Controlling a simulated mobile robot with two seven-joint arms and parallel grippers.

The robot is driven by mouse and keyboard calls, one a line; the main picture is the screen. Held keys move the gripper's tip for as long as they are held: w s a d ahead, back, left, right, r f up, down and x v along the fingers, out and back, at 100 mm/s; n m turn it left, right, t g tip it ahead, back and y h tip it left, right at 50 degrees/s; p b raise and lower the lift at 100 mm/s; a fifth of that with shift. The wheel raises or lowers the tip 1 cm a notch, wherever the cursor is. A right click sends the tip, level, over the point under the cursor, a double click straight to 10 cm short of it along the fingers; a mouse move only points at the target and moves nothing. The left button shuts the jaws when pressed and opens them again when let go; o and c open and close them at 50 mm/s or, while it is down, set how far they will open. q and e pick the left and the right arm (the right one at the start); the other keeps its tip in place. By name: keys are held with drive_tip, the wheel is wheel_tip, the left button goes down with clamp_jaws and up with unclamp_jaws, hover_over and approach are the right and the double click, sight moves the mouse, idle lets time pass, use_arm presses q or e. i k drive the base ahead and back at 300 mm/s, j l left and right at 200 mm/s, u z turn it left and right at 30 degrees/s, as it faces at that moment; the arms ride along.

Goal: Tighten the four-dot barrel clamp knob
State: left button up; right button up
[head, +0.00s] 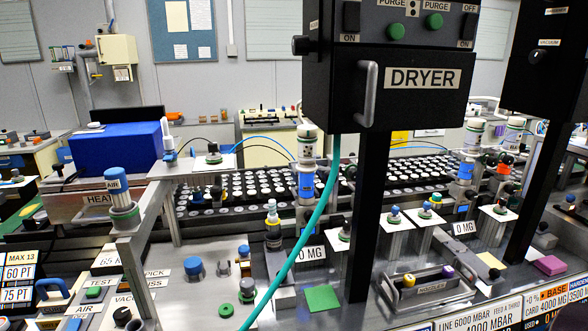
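A tall barrel (307,148) with a pale, dark-marked top and a blue band stands left of the centre post. Similar barrels stand farther right, one (472,137) with a blue band below it and another (514,132) beside it. The marks are too small to count as dots, so I cannot tell which barrel is the four-dot one. No clamp knob can be singled out with certainty. A small dark bottle (273,232) stands in front of the left barrel. Neither of my grippers is in view.
A black DRYER box (422,78) hangs over the bench on a dark post (369,205). A teal hose (303,240) crosses in front of the left barrel's area. A blue-capped column (122,200) stands left. A small tray (432,290) holds yellow and purple knobs.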

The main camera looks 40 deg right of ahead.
sight(326, 174)
drive_tip(key=z, duration=1.35)
